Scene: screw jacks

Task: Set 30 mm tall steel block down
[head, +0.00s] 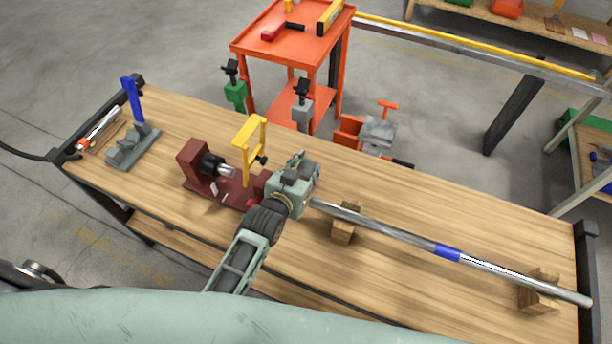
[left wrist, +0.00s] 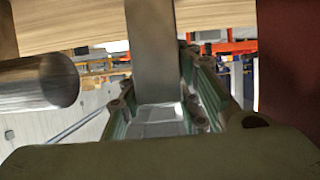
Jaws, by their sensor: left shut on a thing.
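My left gripper (head: 297,168) is over the workbench, between the dark red fixture (head: 195,165) and the near end of the long steel bar (head: 400,240). In the left wrist view its fingers (left wrist: 165,112) are shut on a grey steel block (left wrist: 152,45). The block reaches up the picture across the wooden bench top (left wrist: 210,15); I cannot tell whether it touches the wood. The bar's round end (left wrist: 40,85) is left of the block, apart from it, and a dark red part (left wrist: 288,60) is on the right. In the head view the gripper hides the block. My right gripper is not in view.
The bar lies on two wooden supports (head: 344,230) (head: 540,290). A yellow frame (head: 246,150) stands beside the red fixture. A grey rack (head: 130,146) and a blue upright part (head: 132,100) are at the left end. An orange cart (head: 290,45) stands behind the bench.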

